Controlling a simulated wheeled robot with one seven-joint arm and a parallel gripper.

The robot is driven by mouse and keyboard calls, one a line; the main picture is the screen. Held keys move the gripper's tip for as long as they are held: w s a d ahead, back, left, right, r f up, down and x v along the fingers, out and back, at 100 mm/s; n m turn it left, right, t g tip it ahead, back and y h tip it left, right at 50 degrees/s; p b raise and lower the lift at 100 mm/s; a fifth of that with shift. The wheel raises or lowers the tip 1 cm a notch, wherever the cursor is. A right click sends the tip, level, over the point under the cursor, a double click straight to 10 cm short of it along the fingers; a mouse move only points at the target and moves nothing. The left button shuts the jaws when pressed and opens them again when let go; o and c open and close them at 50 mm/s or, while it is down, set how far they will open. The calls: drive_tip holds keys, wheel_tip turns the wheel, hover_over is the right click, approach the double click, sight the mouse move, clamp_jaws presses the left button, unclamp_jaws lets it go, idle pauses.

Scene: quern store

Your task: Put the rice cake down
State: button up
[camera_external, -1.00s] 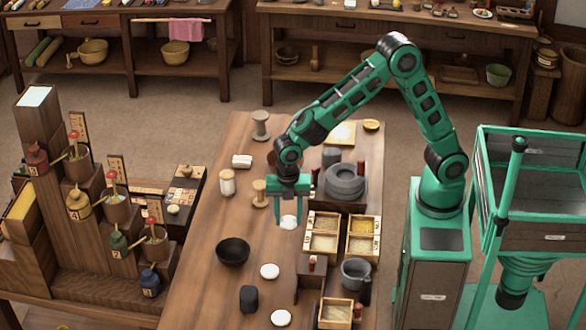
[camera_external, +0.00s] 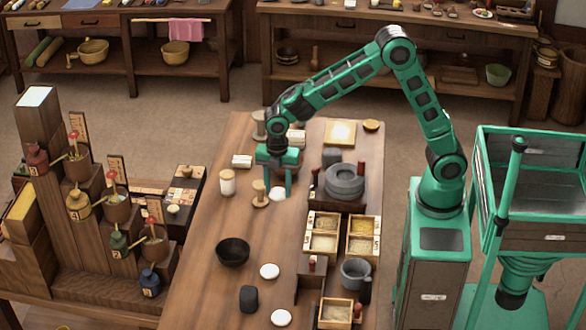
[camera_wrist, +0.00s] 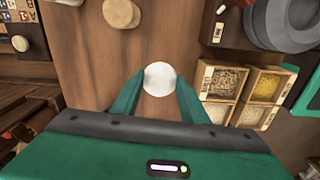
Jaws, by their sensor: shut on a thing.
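The rice cake (camera_wrist: 159,78) is a round white disc. It sits between the fingertips of my gripper (camera_wrist: 158,88) in the wrist view, and both fingers close on its sides. In the external view my gripper (camera_external: 277,190) is over the wooden table, beside a wooden spool, with the rice cake (camera_external: 277,194) low between its fingers. I cannot tell whether the rice cake touches the table. Two similar white discs lie on the table: one (camera_external: 269,271) near the black bowl and one (camera_external: 281,317) nearer the front.
A wooden spool (camera_external: 260,193) stands just left of my gripper. A grey stone quern (camera_external: 344,181) and grain boxes (camera_external: 322,232) stand to the right. A black bowl (camera_external: 233,251) and dark cup (camera_external: 249,298) stand nearer the front. Bare tabletop (camera_external: 215,215) lies to the left.

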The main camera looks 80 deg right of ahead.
drive_tip(key=w+d+r+m, duration=0.2)
drive_tip(key=d+m, duration=0.3)
drive_tip(key=d, duration=2.3)
drive_tip(key=shift+s+a+f, duration=0.1)
drive_tip(key=shift+f, duration=2.45)
drive_tip(key=shift+s+a+f, duration=0.1)
drive_tip(key=shift+f, duration=2.45)
drive_tip(key=o, duration=1.1)
drive_tip(key=shift+r, duration=3.5)
